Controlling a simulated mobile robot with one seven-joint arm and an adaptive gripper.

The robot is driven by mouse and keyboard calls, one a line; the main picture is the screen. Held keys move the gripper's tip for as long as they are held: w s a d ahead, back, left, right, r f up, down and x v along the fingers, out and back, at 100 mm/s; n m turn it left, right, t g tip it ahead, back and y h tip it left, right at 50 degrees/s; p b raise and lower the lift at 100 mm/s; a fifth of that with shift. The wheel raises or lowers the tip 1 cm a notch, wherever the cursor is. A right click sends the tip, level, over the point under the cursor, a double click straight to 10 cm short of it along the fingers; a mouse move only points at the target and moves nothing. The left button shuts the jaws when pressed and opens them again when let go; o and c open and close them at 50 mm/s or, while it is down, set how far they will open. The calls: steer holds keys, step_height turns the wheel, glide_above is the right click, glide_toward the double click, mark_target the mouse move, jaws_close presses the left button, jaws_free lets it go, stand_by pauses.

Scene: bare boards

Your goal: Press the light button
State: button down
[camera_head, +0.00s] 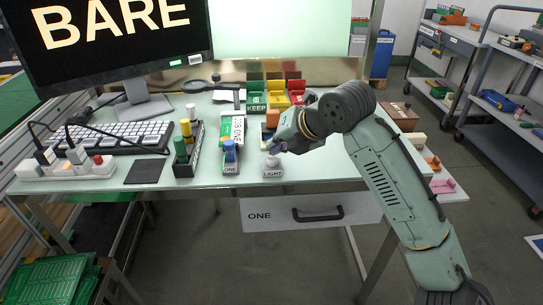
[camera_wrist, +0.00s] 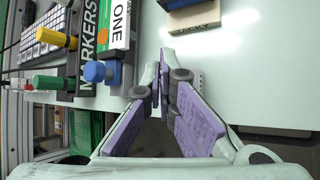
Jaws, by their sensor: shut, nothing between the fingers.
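The light button (camera_head: 272,162) is a small pale dome on a base with a white LIGHT label (camera_head: 273,173), near the front edge of the table. My gripper (camera_head: 275,148) is just above and behind it in the head view, its fingers pointing down toward it. Whether they touch cannot be told. In the wrist view my gripper (camera_wrist: 163,62) has its purple-padded fingers shut at the tips with nothing between them. The button is not clearly visible in the wrist view; the fingers may hide it.
A blue-topped item (camera_head: 230,151) labelled ONE stands left of the button and shows in the wrist view (camera_wrist: 95,72). A marker rack (camera_head: 184,150), green and white box (camera_head: 231,130), keyboard (camera_head: 118,137) and coloured bins (camera_head: 277,95) are nearby. A drawer (camera_head: 310,212) hangs below.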

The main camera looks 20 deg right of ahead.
steer(key=shift+r, duration=0.1)
steer(key=shift+r+p, duration=1.95)
steer(key=shift+r, duration=0.9)
